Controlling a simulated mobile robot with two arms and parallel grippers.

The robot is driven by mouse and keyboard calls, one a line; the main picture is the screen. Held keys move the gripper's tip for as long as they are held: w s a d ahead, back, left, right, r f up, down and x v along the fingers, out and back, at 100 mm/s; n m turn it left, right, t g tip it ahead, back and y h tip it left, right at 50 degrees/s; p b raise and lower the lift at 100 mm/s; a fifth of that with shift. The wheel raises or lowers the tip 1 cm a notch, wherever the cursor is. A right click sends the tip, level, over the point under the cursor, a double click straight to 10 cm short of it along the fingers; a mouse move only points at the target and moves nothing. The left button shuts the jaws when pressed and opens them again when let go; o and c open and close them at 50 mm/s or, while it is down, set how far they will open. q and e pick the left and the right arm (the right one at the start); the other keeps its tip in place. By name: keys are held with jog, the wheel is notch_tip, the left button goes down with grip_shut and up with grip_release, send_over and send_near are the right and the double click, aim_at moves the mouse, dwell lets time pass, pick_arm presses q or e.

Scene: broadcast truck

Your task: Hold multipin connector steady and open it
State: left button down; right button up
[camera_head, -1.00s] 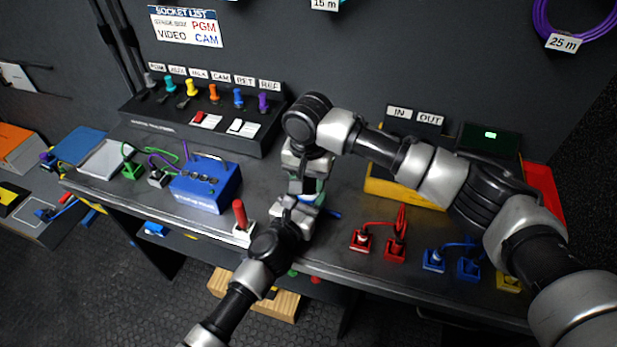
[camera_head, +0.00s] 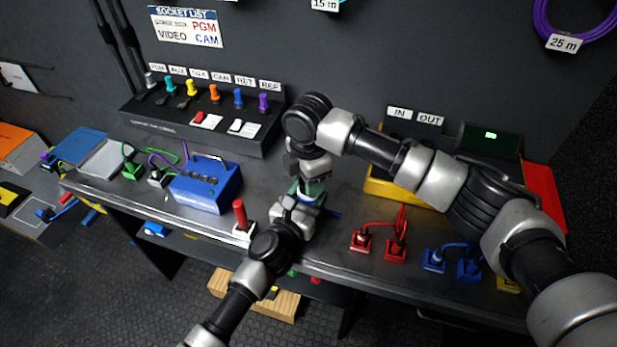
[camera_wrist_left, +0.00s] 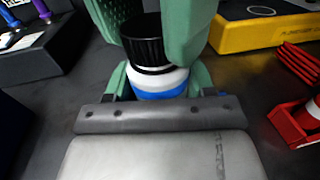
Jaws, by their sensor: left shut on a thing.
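The multipin connector (camera_wrist_left: 158,78) shows in the left wrist view, upright, with a black ribbed cap (camera_wrist_left: 145,42) above a white and blue body. In the head view the grippers hide most of it. My left gripper (camera_head: 300,204) is shut on the connector's body, its green fingers low on both sides. My right gripper (camera_head: 311,186) is directly above, pointing down. Its green fingers (camera_wrist_left: 192,28) stand on either side of the black cap; whether they press on it I cannot tell.
A blue box (camera_head: 205,188) and a red-handled switch (camera_head: 240,215) stand to the left. Red connectors (camera_head: 396,248) and blue connectors (camera_head: 434,260) sit on the right of the bench. A yellow box (camera_head: 385,188) is behind my right arm. The socket panel (camera_head: 200,130) stands at the back.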

jog(key=n, duration=0.4)
jog(key=shift+n, duration=0.4)
jog(key=n, duration=0.6)
jog(key=shift+n, duration=0.4)
jog(key=shift+r, duration=0.2)
jog(key=shift+r, duration=0.95)
jog(key=shift+r, duration=2)
pick_arm(q)
jog(key=shift+c, duration=1.5)
grip_release()
jog(key=shift+s, duration=0.1)
